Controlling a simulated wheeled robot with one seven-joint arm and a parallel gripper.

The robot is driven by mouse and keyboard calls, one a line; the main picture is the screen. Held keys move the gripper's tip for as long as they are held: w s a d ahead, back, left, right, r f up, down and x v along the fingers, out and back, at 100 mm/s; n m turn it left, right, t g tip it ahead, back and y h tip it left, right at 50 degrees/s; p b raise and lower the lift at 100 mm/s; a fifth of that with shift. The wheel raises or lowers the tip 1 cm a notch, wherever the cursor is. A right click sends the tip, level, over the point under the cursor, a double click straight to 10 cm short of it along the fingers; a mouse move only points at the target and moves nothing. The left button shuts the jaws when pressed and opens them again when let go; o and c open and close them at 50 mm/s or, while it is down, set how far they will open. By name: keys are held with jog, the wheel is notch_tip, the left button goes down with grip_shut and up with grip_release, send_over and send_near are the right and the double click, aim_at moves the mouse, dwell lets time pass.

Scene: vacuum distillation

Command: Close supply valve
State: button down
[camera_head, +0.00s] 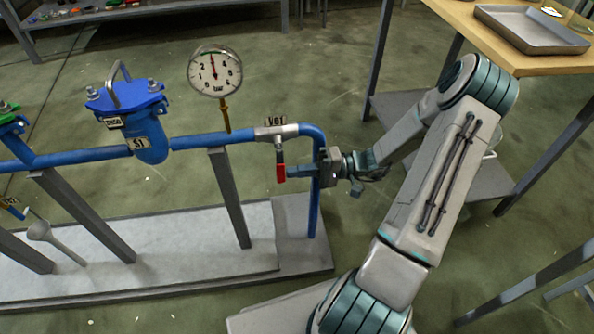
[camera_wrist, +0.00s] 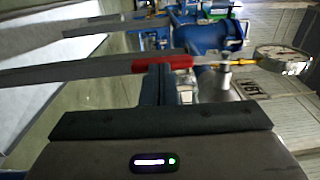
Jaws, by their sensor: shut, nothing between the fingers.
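The valve V01 (camera_head: 276,132) sits on the blue pipe, left of where the pipe bends down. Its red lever (camera_head: 281,172) hangs straight down, across the run of the pipe. My gripper (camera_head: 291,172) is shut and empty, its fingertips pointing left just right of the lever. In the wrist view the red lever (camera_wrist: 163,64) lies across the picture right beyond my closed fingers (camera_wrist: 158,80). Whether they touch it I cannot tell. The V01 tag (camera_wrist: 248,87) shows at the right.
A pressure gauge (camera_head: 215,73) stands above the pipe, and a blue strainer (camera_head: 150,139) is further left. The pipe's vertical leg (camera_head: 314,210) runs down behind my gripper. A wooden table (camera_head: 475,32) with a metal tray (camera_head: 531,29) is at the upper right.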

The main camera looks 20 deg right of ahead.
jog(key=s+d+p, duration=0.2)
jog(key=d+p, duration=0.1)
jog(key=d, duration=1.1)
jog(key=s+a+r+h+p, duration=0.4)
jog(key=r+p, duration=0.6)
jog(key=r, duration=0.6)
jog(key=s+a+r+n+h+p, duration=0.1)
jog(key=s+a+r+h+p, duration=0.3)
jog(key=r, duration=1.2)
jog(key=s+a+r+h+p, duration=0.4)
jog(key=a+r+h+p, duration=0.4)
jog(key=r+p, duration=0.8)
jog(key=shift+s+r+h, duration=0.15)
jog(key=shift+s+h, duration=0.1)
jog(key=shift+h, duration=0.85)
